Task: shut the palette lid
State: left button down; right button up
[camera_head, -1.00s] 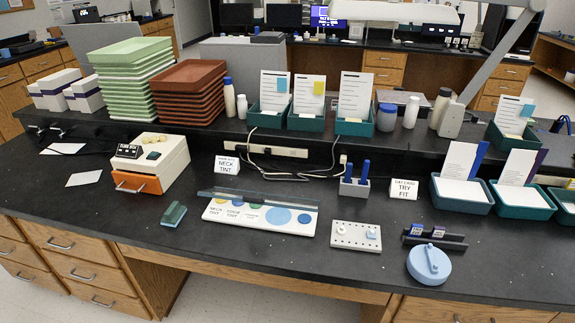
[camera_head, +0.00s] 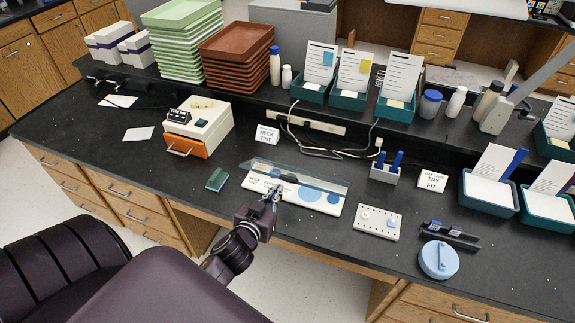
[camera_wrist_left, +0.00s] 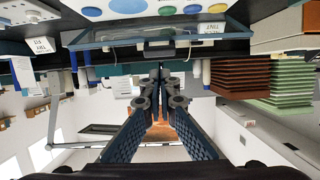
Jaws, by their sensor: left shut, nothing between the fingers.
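The white palette (camera_head: 329,207) lies on the black bench and has coloured round dots along it. Its clear lid (camera_head: 310,178) with a blue-grey edge stands raised at the palette's back side. In the left wrist view the lid (camera_wrist_left: 190,33) shows as a see-through framed panel beside the palette (camera_wrist_left: 65,14). My left gripper (camera_head: 272,194) is at the palette's front edge, covering part of it. In the left wrist view its fingers (camera_wrist_left: 160,75) are together and empty, near the lid's handle or edge. Whether it touches the lid I cannot tell. My right gripper is not in view.
A green block (camera_head: 217,179) lies left of the palette. A white pegged tray (camera_head: 378,222), a round blue container (camera_head: 439,260) and a grey holder with blue pens (camera_head: 385,173) stand to the right. The orange-fronted box (camera_head: 199,134) is behind left.

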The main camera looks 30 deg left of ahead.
pick_arm(q)
notch_tip(320, 180, up, 4)
jog(key=p, duration=0.2)
send_over(287, 179)
jog(key=w, duration=0.2)
jog(key=f, duration=0.2)
jog(key=shift+s+a+f+t, duration=0.1)
jog(key=shift+s+f+t, duration=0.15)
jog(key=shift+f+t, duration=0.15)
jog(key=shift+s+f, duration=0.35)
jog(key=shift+f, duration=0.3)
jog(key=shift+s+f, duration=0.35)
jog(key=shift+f, duration=0.25)
jog(key=shift+s+d+f, duration=0.25)
jog(key=shift+s+f, duration=0.2)
jog(key=shift+s, duration=0.05)
jog(key=shift+b, duration=0.3)
